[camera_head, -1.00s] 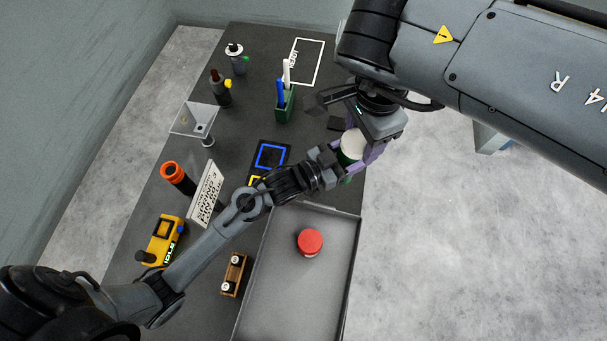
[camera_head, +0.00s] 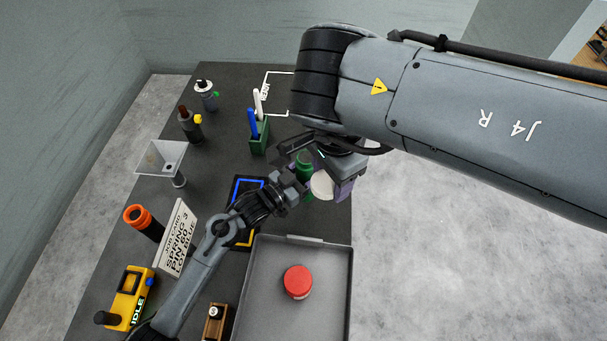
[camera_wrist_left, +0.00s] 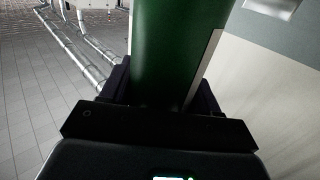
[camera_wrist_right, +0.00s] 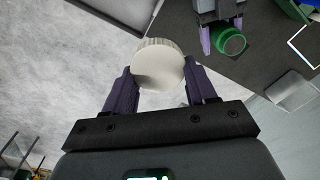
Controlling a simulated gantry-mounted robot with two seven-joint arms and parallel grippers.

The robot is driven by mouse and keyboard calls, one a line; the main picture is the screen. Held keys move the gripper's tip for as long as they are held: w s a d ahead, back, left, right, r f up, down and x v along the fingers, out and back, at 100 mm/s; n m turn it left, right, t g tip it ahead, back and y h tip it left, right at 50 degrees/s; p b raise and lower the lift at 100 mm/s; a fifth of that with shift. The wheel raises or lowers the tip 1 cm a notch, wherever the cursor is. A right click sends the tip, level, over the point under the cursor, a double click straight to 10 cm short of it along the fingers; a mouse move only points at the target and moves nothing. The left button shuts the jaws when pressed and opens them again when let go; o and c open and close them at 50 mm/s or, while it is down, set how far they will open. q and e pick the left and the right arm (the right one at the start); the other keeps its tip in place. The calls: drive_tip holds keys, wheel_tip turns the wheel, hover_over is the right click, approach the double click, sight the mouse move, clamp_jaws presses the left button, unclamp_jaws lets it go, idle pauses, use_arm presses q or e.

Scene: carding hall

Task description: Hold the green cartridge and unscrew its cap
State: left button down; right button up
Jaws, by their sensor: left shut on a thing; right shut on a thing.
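The green cartridge (camera_head: 304,163) is held in my left gripper (camera_head: 293,186), above the dark table. Its green body fills the space between the left fingers in the left wrist view (camera_wrist_left: 175,50). In the right wrist view its open round end (camera_wrist_right: 230,42) shows, with no cap on it. The white cap (camera_head: 322,184) is apart from the cartridge, to its right in the head view. My right gripper (camera_wrist_right: 160,82) is shut on the cap (camera_wrist_right: 158,65), its purple fingers on either side of the rim.
A grey tray (camera_head: 262,315) holds a red-lidded jar (camera_head: 298,281).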

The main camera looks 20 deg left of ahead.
drive_tip(key=shift+f, duration=0.15)
use_arm(q)
wheel_tip(320, 180, down, 6)
drive_tip(key=w+a, duration=0.2)
drive_tip(key=shift+w+a+b, duration=0.15)
drive_tip(key=shift+a+b, duration=0.15)
drive_tip(key=shift+a, duration=0.05)
use_arm(e)
drive_tip(key=shift+f, duration=0.2)
use_arm(q)
drive_tip(key=shift+f, duration=0.1)
drive_tip(key=shift+c, duration=1.3)
unclamp_jaws()
drive_tip(key=shift+f, duration=0.1)
